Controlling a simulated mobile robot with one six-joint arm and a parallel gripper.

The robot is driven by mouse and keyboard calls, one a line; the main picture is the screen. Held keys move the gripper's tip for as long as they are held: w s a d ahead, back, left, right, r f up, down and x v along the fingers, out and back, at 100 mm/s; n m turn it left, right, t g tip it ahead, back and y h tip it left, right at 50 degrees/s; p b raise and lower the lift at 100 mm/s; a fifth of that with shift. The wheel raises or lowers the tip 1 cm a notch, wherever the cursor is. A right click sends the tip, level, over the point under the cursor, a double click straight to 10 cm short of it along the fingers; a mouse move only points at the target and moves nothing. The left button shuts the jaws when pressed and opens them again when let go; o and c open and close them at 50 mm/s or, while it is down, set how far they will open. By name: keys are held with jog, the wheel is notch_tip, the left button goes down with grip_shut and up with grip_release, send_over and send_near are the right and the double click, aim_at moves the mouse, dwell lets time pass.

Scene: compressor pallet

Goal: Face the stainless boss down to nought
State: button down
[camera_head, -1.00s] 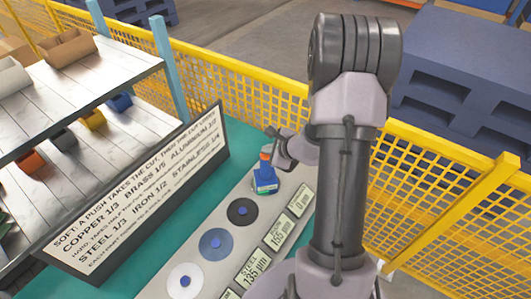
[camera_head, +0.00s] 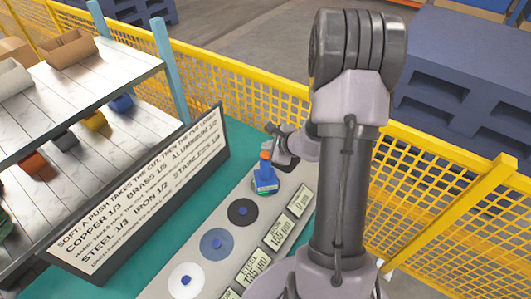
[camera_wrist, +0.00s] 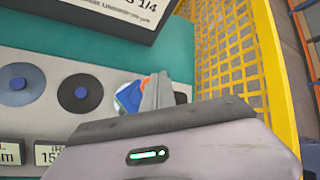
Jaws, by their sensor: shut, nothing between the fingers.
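A blue block-like tool with an orange top (camera_head: 265,180) stands at the far end of the grey bench plate. It also shows in the wrist view (camera_wrist: 130,97), over a pale disc that it largely hides. My gripper (camera_head: 280,158) is shut and empty, close beside the tool's orange top; I cannot tell whether they touch. In the wrist view its fingers (camera_wrist: 157,92) overlap the tool's right side. The small display beside that end (camera_head: 300,200) seems to read 0 µm, its name too small to read. Which boss is stainless is not clear.
A dark disc (camera_head: 243,212), a blue-grey disc (camera_head: 216,244) and a white disc (camera_head: 186,281) run nearer along the plate. A rule board (camera_head: 140,200) stands to the left. Yellow mesh fence (camera_head: 440,190) closes off the right, with shelving at left.

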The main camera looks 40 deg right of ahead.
aim_at(267, 155)
jog(key=shift+r+p, duration=1.6)
jog(key=shift+r, duration=1)
jog(key=shift+f, duration=0.1)
